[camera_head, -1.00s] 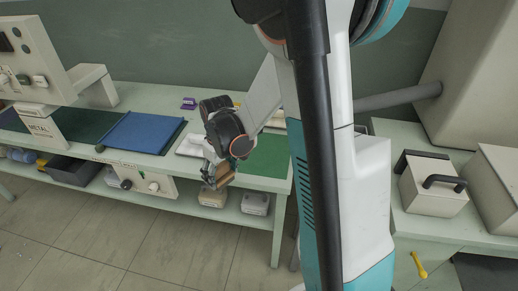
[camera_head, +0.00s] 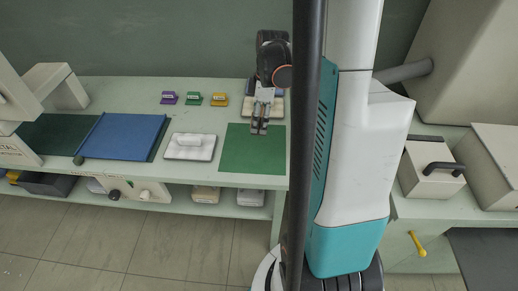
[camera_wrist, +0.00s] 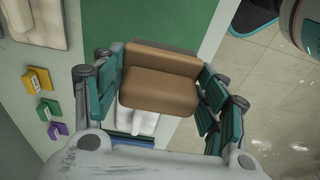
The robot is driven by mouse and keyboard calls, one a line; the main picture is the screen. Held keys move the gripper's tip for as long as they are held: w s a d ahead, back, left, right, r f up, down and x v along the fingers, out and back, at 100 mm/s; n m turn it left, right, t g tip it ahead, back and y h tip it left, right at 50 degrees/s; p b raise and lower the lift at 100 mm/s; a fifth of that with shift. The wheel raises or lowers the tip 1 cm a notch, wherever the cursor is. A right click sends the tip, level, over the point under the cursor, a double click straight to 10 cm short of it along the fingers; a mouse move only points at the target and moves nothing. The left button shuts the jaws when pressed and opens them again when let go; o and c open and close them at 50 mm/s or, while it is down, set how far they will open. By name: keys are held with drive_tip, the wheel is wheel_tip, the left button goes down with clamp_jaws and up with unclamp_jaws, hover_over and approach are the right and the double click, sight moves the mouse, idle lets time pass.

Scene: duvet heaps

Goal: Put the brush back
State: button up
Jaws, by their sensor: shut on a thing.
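My gripper (camera_head: 260,127) is over the back edge of the green mat (camera_head: 255,155), at the right end of the bench. In the wrist view my gripper (camera_wrist: 160,88) is shut on a brown block-shaped body, which I take to be the brush (camera_wrist: 160,90). The teal finger pads sit on either side of it. A white part (camera_wrist: 138,122) shows just below the brown body; I cannot tell whether it belongs to the brush. A pale tan piece (camera_head: 249,106) lies behind my gripper, partly hidden by it.
A white block on a tray (camera_head: 190,147) lies left of the green mat. Purple (camera_head: 169,98), green (camera_head: 193,99) and yellow (camera_head: 219,99) tags stand along the back. A blue mat (camera_head: 122,136) lies further left. My column hides the bench's right end.

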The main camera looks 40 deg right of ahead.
wheel_tip(320, 180, down, 14)
drive_tip(key=b, duration=0.4)
drive_tip(key=shift+r, duration=0.2)
drive_tip(key=shift+f+b, duration=0.15)
drive_tip(key=shift+b, duration=0.2)
drive_tip(key=o, duration=1.1)
drive_tip(key=r+p, duration=0.1)
drive_tip(key=r, duration=0.3)
drive_tip(key=r+p, duration=0.2)
drive_tip(key=r, duration=0.2)
drive_tip(key=s+d+r+p, duration=0.1)
drive_tip(key=r, duration=0.3)
drive_tip(key=shift+r+p, duration=0.15)
drive_tip(key=shift+p, duration=0.2)
drive_tip(key=shift+a, duration=0.1)
